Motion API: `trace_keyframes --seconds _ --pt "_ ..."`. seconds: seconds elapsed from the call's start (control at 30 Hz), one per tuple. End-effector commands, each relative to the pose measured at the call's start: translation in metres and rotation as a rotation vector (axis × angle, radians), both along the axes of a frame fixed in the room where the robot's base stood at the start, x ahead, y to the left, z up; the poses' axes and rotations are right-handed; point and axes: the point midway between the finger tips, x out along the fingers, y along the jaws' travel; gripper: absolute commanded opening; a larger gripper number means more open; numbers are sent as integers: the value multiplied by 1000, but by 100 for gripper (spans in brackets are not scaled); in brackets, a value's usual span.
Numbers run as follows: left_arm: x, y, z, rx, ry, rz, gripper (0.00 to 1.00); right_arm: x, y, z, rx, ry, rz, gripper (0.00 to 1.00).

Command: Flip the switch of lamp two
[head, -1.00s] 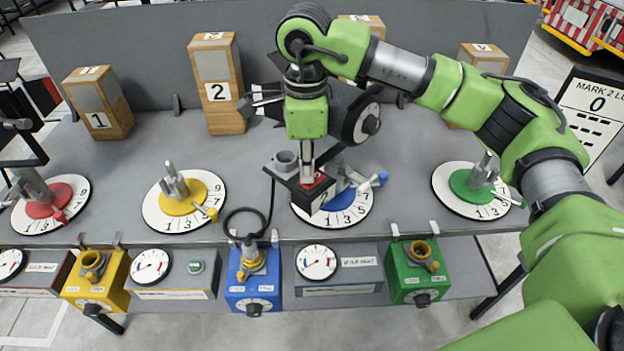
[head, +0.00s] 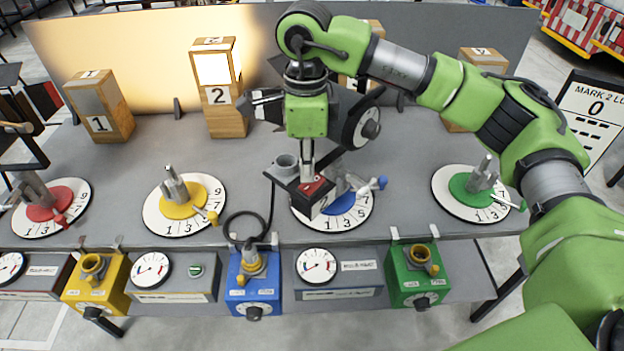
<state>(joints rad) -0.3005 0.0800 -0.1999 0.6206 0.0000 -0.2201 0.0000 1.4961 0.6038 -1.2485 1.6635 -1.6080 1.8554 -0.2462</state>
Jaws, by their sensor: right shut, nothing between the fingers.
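Lamp two (head: 226,117) is a wooden block with a black 2 on its front, standing at the back of the grey table. Its upper front panel (head: 212,69) glows bright white, and warm light falls on the grey back wall beside it. My right gripper (head: 256,105) is at the right side of the lamp, about level with its number, fingers pointing left. It is shut and empty. The switch of lamp two is not visible; whether the fingers touch the lamp cannot be told. A dark part at the left edge may be my left gripper, but its fingers are unclear.
Lamp one (head: 99,102) stands to the left, unlit. Numbered dials with handles line the table: red (head: 46,212), yellow (head: 183,212), blue (head: 340,205) and green (head: 478,193). Coloured boxes and gauges stand along the front. My right arm spans the right half.

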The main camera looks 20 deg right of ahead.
Motion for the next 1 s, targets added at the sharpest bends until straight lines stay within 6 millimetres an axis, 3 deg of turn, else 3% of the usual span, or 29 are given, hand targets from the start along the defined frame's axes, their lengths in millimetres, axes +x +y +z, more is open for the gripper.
trace_keyframes --seconds 0.53,1.0 --pt "0 0 25 0 0 0 40 0 0 47 1 0 0 0" --pt "0 0 26 0 0 0 40 0 0 49 1 0 0 0"
